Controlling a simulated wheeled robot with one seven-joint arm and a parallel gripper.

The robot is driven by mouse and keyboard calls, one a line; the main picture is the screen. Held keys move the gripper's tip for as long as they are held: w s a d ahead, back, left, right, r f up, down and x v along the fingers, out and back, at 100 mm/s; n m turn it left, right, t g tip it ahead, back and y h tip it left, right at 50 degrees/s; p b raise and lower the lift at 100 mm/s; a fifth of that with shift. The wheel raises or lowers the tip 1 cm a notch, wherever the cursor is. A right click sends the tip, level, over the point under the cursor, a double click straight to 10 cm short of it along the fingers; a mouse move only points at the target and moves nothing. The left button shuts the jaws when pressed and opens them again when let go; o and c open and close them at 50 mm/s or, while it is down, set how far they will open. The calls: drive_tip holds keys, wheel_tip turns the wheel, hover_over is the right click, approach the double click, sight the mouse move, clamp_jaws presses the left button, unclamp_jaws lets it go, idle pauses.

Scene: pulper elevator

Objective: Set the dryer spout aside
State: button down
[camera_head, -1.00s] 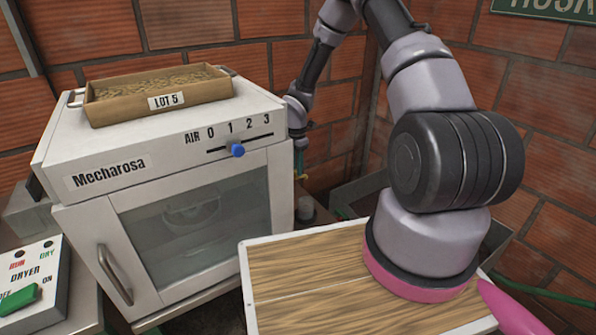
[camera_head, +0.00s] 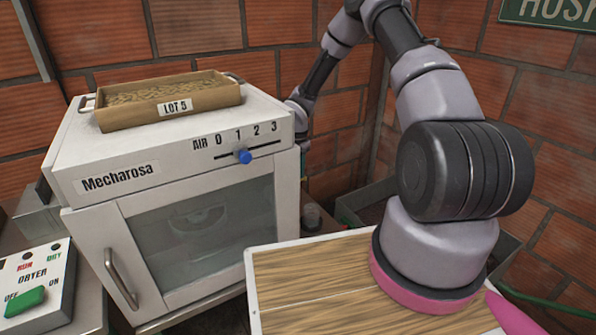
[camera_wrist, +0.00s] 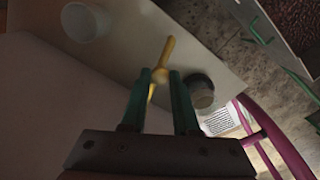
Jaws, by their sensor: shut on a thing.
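In the wrist view, my gripper (camera_wrist: 160,82) has two green fingers close around a slim yellow piece with a round middle (camera_wrist: 167,50). It looks like the dryer spout, and the fingers are shut on it. Its ends stick out above and below the fingertips. The white dryer (camera_head: 190,190), marked Mecharosa, stands at left centre in the head view with its glass door shut. My wrist reaches down behind the dryer's right side there, so the gripper and the yellow piece are hidden in that view.
A whitish cup (camera_wrist: 86,22) and a dark-topped cup (camera_wrist: 202,92) stand on the pale surface below my gripper. A wooden LOT 5 tray (camera_head: 170,103) sits on the dryer. A switch box (camera_head: 35,285) is at left.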

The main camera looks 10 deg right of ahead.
drive_tip(key=shift+a, duration=0.1)
drive_tip(key=c, duration=0.7)
unclamp_jaws()
drive_tip(key=shift+o, duration=0.2)
wheel_tip(320, 180, up, 11)
